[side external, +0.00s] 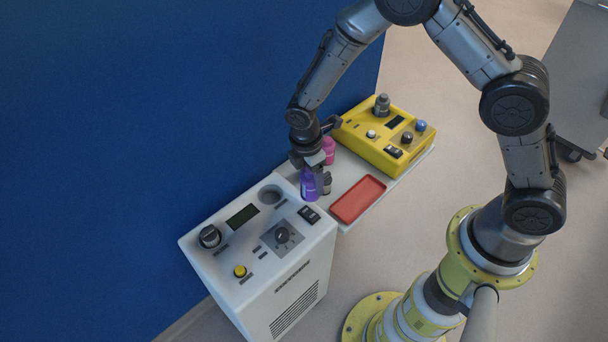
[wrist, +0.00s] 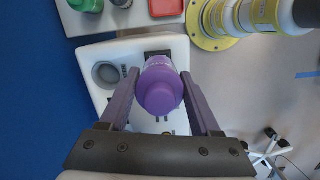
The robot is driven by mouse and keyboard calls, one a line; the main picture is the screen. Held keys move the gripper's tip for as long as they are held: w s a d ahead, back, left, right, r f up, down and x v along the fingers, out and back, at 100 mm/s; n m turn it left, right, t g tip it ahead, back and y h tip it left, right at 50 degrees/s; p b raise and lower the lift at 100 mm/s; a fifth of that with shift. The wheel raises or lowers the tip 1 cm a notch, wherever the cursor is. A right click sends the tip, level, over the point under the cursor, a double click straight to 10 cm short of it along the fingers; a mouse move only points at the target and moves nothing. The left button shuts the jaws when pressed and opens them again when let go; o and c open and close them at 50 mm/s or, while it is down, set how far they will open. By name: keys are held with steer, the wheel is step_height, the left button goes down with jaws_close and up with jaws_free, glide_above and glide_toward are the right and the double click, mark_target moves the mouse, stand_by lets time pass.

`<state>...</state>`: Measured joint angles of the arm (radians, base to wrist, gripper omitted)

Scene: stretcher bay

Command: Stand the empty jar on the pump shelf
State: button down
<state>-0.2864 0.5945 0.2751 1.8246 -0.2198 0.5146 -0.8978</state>
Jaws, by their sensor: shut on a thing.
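My gripper (side external: 312,160) is shut on a purple bottle (side external: 308,186), which hangs below the fingers near the white machine's (side external: 215,262) far end. In the wrist view the purple bottle (wrist: 160,88) sits between both fingers, its cap toward the camera, with the white machine's top behind it. A small grey jar (side external: 327,184) stands on the pale shelf (side external: 344,172) just right of the held bottle; it also shows in the wrist view (wrist: 121,3). I cannot tell which vessel is the empty jar. Whether the bottle touches anything below is unclear.
A pink bottle (side external: 328,148) stands behind my gripper, and a green bottle (wrist: 86,5) shows in the wrist view. A red tray (side external: 358,199) and a yellow device (side external: 385,134) occupy the shelf. The white machine has a round recess (side external: 271,195) and knobs. A blue wall borders the left.

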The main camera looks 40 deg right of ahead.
steer(key=shift+n, duration=0.4)
steer(key=s+d+f, duration=0.2)
steer(key=s+d, duration=0.1)
steer(key=d, duration=0.7)
steer(key=s+d+f, duration=0.3)
steer(key=d, duration=0.7)
steer(key=shift+m, duration=0.4)
steer(key=w+d+f, duration=0.1)
steer(key=w+f, duration=0.2)
steer(key=w, duration=0.1)
steer(key=w+d+f, duration=0.1)
steer(key=w+f, duration=0.2)
steer(key=w, duration=0.1)
steer(key=w+d+f, duration=0.2)
steer(key=w+f, duration=0.1)
steer(key=w, duration=0.2)
steer(key=shift+f, duration=0.25)
steer(key=shift+w+f, duration=0.15)
steer(key=shift+f, duration=1.35)
steer(key=shift+f, duration=0.15)
steer(key=shift+c, duration=0.5)
jaws_free()
